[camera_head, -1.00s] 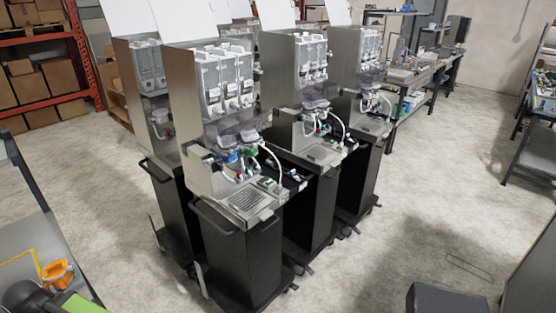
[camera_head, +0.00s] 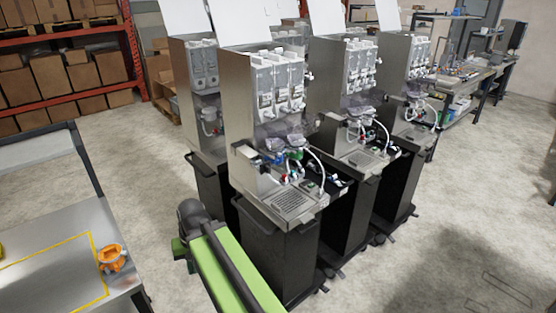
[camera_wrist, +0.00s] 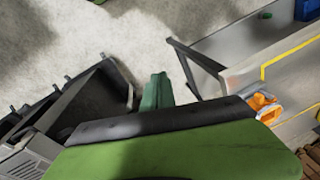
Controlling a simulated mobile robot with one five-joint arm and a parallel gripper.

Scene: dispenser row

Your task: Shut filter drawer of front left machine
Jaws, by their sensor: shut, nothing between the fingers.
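The front left machine (camera_head: 250,95) stands nearest in the head view, a steel dispenser with clear canisters, hoses and a slotted drip tray (camera_head: 291,201) on a black cart (camera_head: 275,255). I cannot pick out its filter drawer for certain, nor how far it stands out; hoses and small parts crowd that area. My gripper (camera_wrist: 156,92) shows in the wrist view as dark green fingers, shut and empty, above the floor.
More dispensers stand to the right and behind. A bench (camera_head: 50,250) with yellow tape and an orange part (camera_head: 111,258) is at left; the orange part also shows in the wrist view (camera_wrist: 263,107). Red shelving (camera_head: 135,60) with boxes is behind. Open floor lies at right.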

